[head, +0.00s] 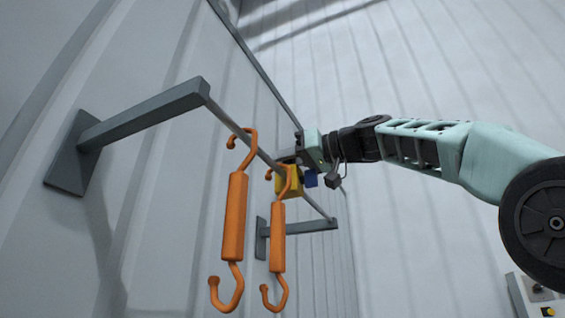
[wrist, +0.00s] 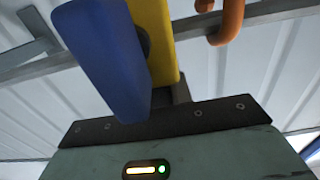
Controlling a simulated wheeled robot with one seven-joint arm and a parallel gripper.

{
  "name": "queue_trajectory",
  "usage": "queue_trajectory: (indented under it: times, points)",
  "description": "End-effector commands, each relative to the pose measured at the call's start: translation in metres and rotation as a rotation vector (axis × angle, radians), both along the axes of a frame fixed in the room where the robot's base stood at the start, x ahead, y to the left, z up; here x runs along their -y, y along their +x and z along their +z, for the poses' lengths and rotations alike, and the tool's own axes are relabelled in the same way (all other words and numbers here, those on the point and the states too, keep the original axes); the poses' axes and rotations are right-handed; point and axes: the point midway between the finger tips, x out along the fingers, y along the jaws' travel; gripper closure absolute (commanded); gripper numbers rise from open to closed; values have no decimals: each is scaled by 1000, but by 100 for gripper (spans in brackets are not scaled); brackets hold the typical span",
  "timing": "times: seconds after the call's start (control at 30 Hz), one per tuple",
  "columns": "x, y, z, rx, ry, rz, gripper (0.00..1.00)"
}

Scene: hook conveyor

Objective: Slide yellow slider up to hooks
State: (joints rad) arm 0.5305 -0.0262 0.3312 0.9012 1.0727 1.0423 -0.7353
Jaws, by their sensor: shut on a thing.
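The yellow slider (head: 293,184) sits on the thin grey rail (head: 225,118), just behind the farther orange hook (head: 278,238) in the head view. The nearer orange hook (head: 235,215) hangs from the rail closer to the camera. My gripper (head: 292,158) is at the slider and shut on it; its fingers are mostly hidden. In the wrist view the slider (wrist: 155,40) stands beside a blue piece (wrist: 105,55), whose role I cannot tell. There, an orange hook (wrist: 229,20) is on the rail to the slider's right, with a short gap between.
Grey brackets hold the rail to the ribbed wall, one near (head: 140,116) and one far (head: 300,227). A box with a yellow button (head: 541,303) is at the lower right. Open room lies right of the hooks, below my arm.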

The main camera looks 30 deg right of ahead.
Motion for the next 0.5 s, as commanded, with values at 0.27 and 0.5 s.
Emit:
queue_trajectory:
  times: [0.27,0.5]
  points:
    - [0,0,0,1,1,1,56]
    - [1,-1,0,1,1,0,56]
